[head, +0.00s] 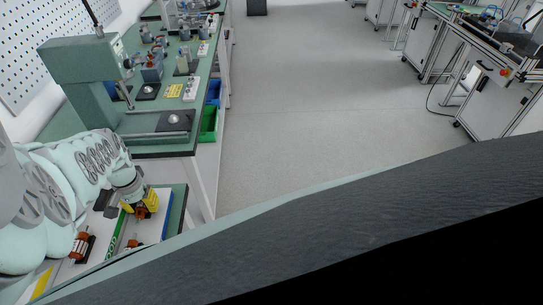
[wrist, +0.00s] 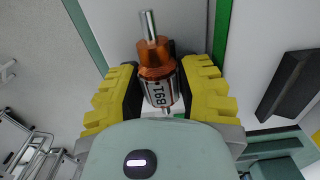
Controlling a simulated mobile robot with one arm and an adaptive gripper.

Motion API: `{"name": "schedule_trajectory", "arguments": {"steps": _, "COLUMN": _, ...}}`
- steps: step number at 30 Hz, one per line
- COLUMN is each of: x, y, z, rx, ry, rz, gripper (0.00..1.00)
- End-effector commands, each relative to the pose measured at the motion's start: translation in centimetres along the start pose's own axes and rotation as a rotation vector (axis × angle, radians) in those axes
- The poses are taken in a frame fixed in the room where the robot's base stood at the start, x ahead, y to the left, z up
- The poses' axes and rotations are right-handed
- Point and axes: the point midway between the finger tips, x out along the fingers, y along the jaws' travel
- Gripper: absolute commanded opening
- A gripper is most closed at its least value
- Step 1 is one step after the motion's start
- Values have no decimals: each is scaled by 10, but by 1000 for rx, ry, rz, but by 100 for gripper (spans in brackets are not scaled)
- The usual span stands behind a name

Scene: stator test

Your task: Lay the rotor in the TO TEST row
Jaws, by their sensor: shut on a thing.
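My gripper (head: 147,203) is at the lower left of the head view, above a white work surface with coloured stripes. Its yellow ribbed jaws (wrist: 158,92) are shut on a rotor (wrist: 160,85), one on each side. The rotor has copper-orange windings, a silver shaft and a white label with dark marks, upside down to me. In the head view only a small orange part of it shows (head: 141,212). Another orange rotor (head: 82,243) lies in a dark holder to the left on the surface. I cannot read any row name.
The surface carries a green stripe (head: 118,234), with a blue edge (head: 167,217) to the right. Another orange piece (head: 133,243) shows below my gripper. A dark block (wrist: 290,85) is right of the jaws. A green bench with a press (head: 85,70) stands behind.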

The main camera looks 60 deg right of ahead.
Motion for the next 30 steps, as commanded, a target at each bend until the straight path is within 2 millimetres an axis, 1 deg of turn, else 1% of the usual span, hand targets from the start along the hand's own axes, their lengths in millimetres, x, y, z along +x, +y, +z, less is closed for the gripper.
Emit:
{"name": "schedule_trajectory", "arguments": {"steps": 12, "x": 2, "y": -1, "z": 0, "rx": -2, "ry": 1, "rz": -1, "gripper": 0}}
{"name": "schedule_trajectory", "arguments": {"steps": 13, "x": 2, "y": -1, "z": -1, "rx": -2, "ry": 1, "rz": -1, "gripper": 41}}
{"name": "schedule_trajectory", "arguments": {"steps": 20, "x": 2, "y": -1, "z": 0, "rx": -1, "ry": 1, "rz": -1, "gripper": 65}}
{"name": "schedule_trajectory", "arguments": {"steps": 21, "x": 2, "y": -1, "z": 0, "rx": -1, "ry": 1, "rz": -2, "gripper": 66}}
{"name": "schedule_trajectory", "arguments": {"steps": 30, "x": 2, "y": -2, "z": 0, "rx": -2, "ry": 1, "rz": -5, "gripper": 66}}
